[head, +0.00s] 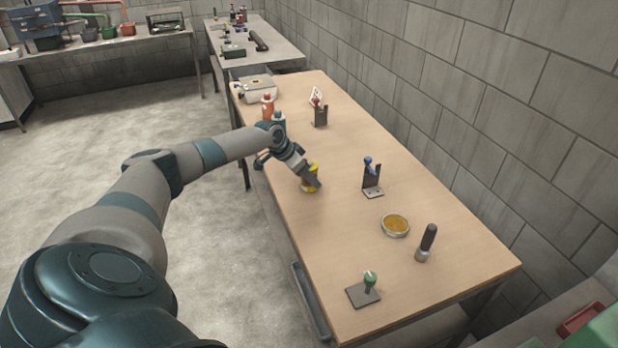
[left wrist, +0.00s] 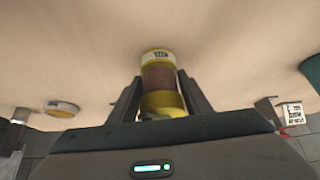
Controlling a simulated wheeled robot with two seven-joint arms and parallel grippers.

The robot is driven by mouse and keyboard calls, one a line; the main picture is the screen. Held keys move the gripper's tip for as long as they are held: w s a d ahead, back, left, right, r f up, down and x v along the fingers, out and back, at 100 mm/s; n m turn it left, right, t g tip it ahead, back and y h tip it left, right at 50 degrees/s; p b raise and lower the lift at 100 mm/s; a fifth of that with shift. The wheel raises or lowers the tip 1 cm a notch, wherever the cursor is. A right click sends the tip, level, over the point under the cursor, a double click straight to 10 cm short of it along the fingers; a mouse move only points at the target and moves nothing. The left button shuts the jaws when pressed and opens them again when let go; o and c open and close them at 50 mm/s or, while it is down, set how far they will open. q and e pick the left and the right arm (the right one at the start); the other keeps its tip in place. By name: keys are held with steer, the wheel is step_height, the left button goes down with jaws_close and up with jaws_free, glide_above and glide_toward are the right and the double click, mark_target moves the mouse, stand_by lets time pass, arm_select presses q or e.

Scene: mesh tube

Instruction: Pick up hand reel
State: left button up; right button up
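The hand reel (head: 308,182) appears as a yellow piece on the wooden table, partly hidden by my left gripper (head: 316,184). In the left wrist view, the reel (left wrist: 158,78) has yellow ends, a reddish-brown middle and a small label. It lies between the two fingers of my left gripper (left wrist: 158,85), one finger along each side. The fingers are close to its sides, but I cannot tell whether they press on it. I cannot tell whether it is lifted off the table. My right gripper is in neither view.
On the table stand a blue-topped holder (head: 371,180), a round amber dish (head: 395,225), a dark-handled tool (head: 426,243) and a green-knobbed stand (head: 366,288). Orange bottles (head: 267,108) are behind the gripper. A block wall (head: 500,130) borders the right side.

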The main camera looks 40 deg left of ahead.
mark_target(309, 163)
arm_select(q)
steer(key=c, duration=0.4)
steer(key=shift+o, duration=0.2)
steer(key=shift+r, duration=0.1)
steer(key=shift+r+p, duration=0.7)
steer(key=shift+r, duration=0.05)
step_height(309, 163, up, 3)
steer(key=p, duration=0.2)
steer(key=shift+d+r+p, duration=0.1)
steer(key=shift+p, duration=0.25)
steer(key=s+d+r+p, duration=0.6)
steer(key=s+d+p, duration=0.2)
steer(key=p, duration=0.5)
steer(key=shift+s, duration=0.15)
